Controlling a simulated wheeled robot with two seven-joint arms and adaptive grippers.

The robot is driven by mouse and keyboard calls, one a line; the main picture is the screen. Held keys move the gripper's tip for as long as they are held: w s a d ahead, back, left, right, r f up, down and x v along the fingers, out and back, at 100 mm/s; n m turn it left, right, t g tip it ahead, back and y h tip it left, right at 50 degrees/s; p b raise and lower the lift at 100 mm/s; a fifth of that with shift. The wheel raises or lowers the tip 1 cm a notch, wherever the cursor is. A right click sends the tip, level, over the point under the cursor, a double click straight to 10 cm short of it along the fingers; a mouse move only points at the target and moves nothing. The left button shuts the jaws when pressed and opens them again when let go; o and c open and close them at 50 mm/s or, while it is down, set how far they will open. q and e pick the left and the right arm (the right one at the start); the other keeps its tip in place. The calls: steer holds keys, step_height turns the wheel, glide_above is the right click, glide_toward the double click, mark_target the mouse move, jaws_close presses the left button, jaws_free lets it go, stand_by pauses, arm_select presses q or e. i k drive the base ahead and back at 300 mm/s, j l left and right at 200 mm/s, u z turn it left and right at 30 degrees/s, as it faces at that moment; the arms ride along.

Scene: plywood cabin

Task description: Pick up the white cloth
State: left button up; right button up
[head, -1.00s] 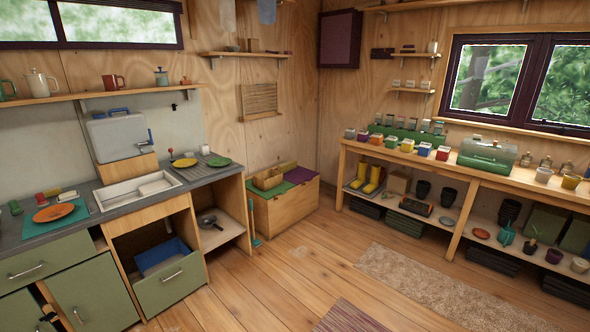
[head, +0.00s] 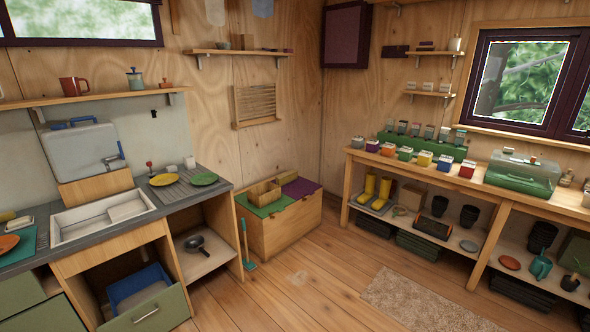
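A pale whitish cloth (head: 215,11) hangs on the back wall at the top edge of the head view, its upper part cut off. A blue-grey cloth (head: 263,8) hangs just to its right. A white flat piece (head: 127,210) lies in the sink basin (head: 75,232); I cannot tell whether it is cloth. A small whitish item (head: 20,223) lies on the counter at the left edge, also unclear. Neither of my grippers is in view.
The counter with the sink runs along the left, with an open drawer (head: 147,316) below it. A wooden chest (head: 282,228) stands in the corner. A long bench (head: 480,190) with pots and tins lines the right. The wooden floor (head: 300,285) between is clear, with a beige rug (head: 415,305).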

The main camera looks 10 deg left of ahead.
mark_target(171, 168)
steer(key=i+l, duration=0.1)
steer(key=i, duration=1.8)
steer(key=i+u, duration=0.25)
steer(key=i, duration=0.25)
steer(key=i+l+u, duration=0.3)
steer(key=i, duration=0.25)
steer(key=i+l+u, duration=0.25)
steer(key=i, duration=0.25)
steer(key=j, duration=0.1)
